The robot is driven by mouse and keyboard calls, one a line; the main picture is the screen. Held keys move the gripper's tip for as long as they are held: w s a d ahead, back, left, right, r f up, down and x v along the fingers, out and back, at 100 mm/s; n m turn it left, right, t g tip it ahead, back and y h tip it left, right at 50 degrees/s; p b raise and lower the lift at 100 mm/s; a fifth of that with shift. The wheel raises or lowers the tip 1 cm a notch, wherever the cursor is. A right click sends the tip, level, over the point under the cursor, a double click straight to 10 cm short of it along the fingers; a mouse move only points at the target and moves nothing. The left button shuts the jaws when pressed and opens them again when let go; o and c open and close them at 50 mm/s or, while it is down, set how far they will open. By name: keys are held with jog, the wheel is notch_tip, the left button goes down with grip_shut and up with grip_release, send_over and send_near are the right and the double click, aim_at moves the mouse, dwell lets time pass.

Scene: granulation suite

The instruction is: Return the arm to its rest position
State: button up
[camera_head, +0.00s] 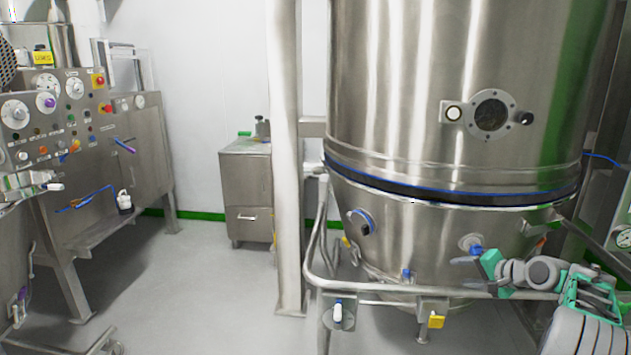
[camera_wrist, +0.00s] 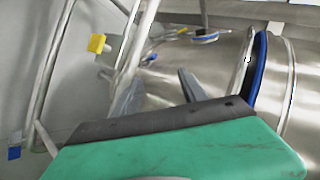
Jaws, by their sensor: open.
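My gripper (camera_head: 466,260) is at the lower right of the head view, in front of the lower part of a large steel vessel. My grey and green arm reaches it from the bottom right corner. In the wrist view my gripper (camera_wrist: 160,92) has its two grey fingers apart, with nothing between them. The vessel (camera_wrist: 205,75) lies behind the fingers there, turned on its side by the camera's tilt. I cannot tell the exact gap between the fingers and the vessel wall.
The steel vessel (camera_head: 440,90) has a blue-edged band and a round port. A pipe rail (camera_head: 400,292) runs close below my gripper. A steel post (camera_head: 287,150), a cabinet (camera_head: 246,190) and a control panel (camera_head: 60,115) stand to the left. The floor (camera_head: 200,285) between them is clear.

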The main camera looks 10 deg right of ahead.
jog(key=a+r+n+g+p, duration=0.15)
jog(key=a+r, duration=0.25)
jog(key=a, duration=0.4)
jog(key=a+r+n+g+p, duration=0.1)
jog(key=a+r+n+p, duration=0.15)
jog(key=a+r, duration=0.35)
jog(key=s+a+r+n+g+h+p, duration=0.1)
jog(key=s+a+p, duration=0.25)
jog(key=a, duration=0.25)
jog(key=s+a+r+n+g+p, duration=0.1)
jog(key=s+a+r+n+p, duration=0.1)
jog(key=s+a, duration=0.4)
jog(key=s+a+n+g+h+p, duration=0.1)
jog(key=s+a, duration=0.3)
jog(key=s, duration=0.6)
jog(key=s+a+n+g+p, duration=0.2)
jog(key=s+a+n+p, duration=0.1)
jog(key=s, duration=0.7)
jog(key=shift+s+a+f+n+h+p, duration=0.15)
jog(key=shift+a+f+n+h+p, duration=0.3)
jog(key=shift+a+p, duration=0.5)
